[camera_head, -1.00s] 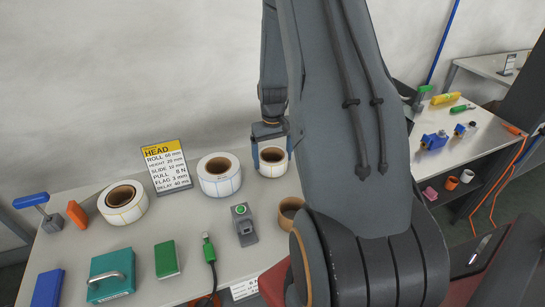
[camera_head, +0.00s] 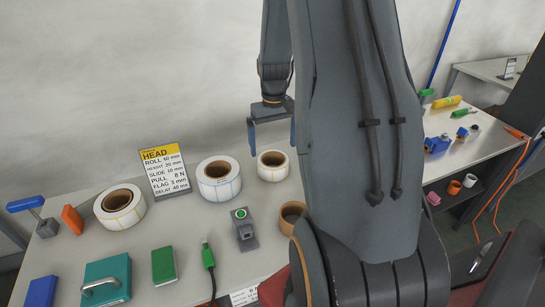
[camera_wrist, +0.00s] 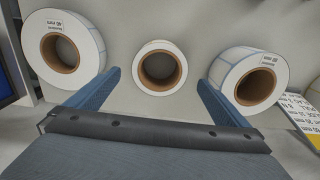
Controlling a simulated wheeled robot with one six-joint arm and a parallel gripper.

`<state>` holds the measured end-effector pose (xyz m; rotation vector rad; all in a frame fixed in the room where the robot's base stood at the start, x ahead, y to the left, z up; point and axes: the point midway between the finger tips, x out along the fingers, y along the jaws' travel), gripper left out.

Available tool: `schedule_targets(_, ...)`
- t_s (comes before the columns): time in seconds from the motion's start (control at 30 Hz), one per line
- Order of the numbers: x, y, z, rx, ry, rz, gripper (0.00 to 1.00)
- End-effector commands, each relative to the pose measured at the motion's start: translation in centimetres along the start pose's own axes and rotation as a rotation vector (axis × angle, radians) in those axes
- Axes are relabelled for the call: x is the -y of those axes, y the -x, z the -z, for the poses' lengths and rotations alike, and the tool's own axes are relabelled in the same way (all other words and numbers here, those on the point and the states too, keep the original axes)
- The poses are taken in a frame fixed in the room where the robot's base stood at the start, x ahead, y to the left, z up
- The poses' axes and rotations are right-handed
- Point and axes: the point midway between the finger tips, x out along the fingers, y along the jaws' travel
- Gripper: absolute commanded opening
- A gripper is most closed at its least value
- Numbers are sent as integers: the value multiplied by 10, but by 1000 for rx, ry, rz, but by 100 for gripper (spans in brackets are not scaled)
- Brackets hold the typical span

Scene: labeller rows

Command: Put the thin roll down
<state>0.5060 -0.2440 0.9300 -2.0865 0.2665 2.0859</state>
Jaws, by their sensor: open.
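The thin roll (camera_head: 273,168), a small white label roll with a brown core, rests flat on the grey table. It also shows in the wrist view (camera_wrist: 159,86), between and beyond my fingertips. My gripper (camera_head: 271,146) is open and empty, raised above the roll with its two blue fingers pointing down. The wrist view shows the fingers (camera_wrist: 159,78) spread on either side of the roll, with clear gaps.
A larger white roll (camera_head: 218,180) stands close to the left of the thin roll, and another (camera_head: 120,207) further left. A sign (camera_head: 165,172) stands behind them. In the wrist view a large roll (camera_wrist: 64,48) is on the left. A grey device (camera_head: 244,230) and a brown ring (camera_head: 291,215) are in front.

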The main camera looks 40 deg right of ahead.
Motion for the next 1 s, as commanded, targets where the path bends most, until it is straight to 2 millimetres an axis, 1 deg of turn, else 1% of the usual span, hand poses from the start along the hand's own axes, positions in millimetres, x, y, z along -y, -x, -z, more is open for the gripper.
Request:
schedule_targets(0.03,0,8,2,-5,0,-1,100)
schedule_targets(0.1,0,19,1,-4,0,-1,100)
schedule_targets(0.2,0,32,1,-3,0,-1,100)
schedule_targets(0.37,1,45,0,-1,1,0,100)
schedule_targets(0.43,10,49,-4,-4,10,-1,100)
schedule_targets(0.47,17,51,-7,-6,18,-1,100)
schedule_targets(0.57,57,58,-28,-24,59,-3,100)
schedule_targets(0.6,78,60,-42,-32,81,-3,100)
schedule_targets(0.67,109,63,-65,-50,115,-3,100)
schedule_targets(0.7,127,64,-83,-60,137,-2,100)
schedule_targets(0.77,151,65,-109,-76,168,1,100)
schedule_targets(0.8,164,65,-126,-85,187,4,100)
schedule_targets(0.9,186,63,-161,-104,225,10,100)
schedule_targets(1.0,199,61,-184,-115,247,15,100)
